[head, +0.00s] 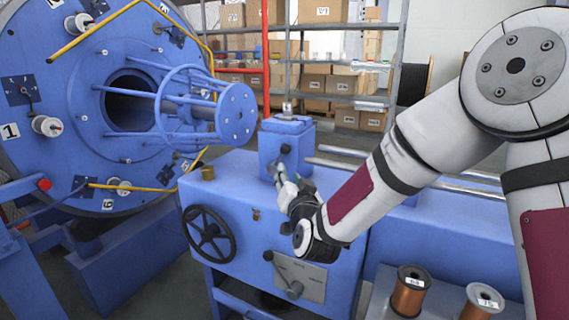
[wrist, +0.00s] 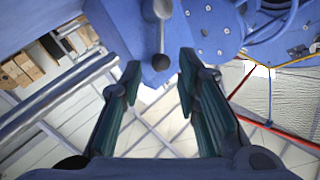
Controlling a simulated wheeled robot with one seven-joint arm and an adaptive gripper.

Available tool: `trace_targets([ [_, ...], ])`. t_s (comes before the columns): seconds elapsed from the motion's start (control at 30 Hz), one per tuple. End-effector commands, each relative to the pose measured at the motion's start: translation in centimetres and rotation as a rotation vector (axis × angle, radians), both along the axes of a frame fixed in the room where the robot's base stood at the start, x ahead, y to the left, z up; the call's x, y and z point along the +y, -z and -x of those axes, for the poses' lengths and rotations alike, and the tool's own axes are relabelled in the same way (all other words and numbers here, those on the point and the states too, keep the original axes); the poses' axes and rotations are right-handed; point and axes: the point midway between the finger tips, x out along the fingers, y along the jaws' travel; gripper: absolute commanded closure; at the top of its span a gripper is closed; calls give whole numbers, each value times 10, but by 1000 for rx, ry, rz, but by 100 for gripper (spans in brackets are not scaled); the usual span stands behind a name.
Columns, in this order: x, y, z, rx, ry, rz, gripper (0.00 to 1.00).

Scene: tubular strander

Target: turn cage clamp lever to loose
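A blue clamp block (head: 298,139) stands on top of the blue machine bed, right of the cage. On its face is a grey lever with a black ball knob (head: 285,149), which points upward in the head view. The wrist view, which looks tilted up toward the ceiling, shows the lever (wrist: 159,32) from close, with its knob (wrist: 161,62) hanging downward in the picture. My gripper (head: 282,178) is just in front of the block. In the wrist view my gripper (wrist: 160,72) is open, its two teal fingers apart on either side of the knob, with gaps; contact is not visible.
A large blue wheel (head: 85,75) with bobbins and a cage (head: 190,100) stand at left. A black handwheel (head: 208,234) and another black-knobbed lever (head: 290,285) are on the bed's front. Copper spools (head: 409,295) stand below my arm. Shelves with boxes are behind.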

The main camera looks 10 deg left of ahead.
Motion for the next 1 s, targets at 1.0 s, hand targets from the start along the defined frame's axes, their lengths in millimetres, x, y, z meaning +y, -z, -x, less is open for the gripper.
trace_targets([
  [1.0, 33, 1, -105, 3, 0, 2, 70],
])
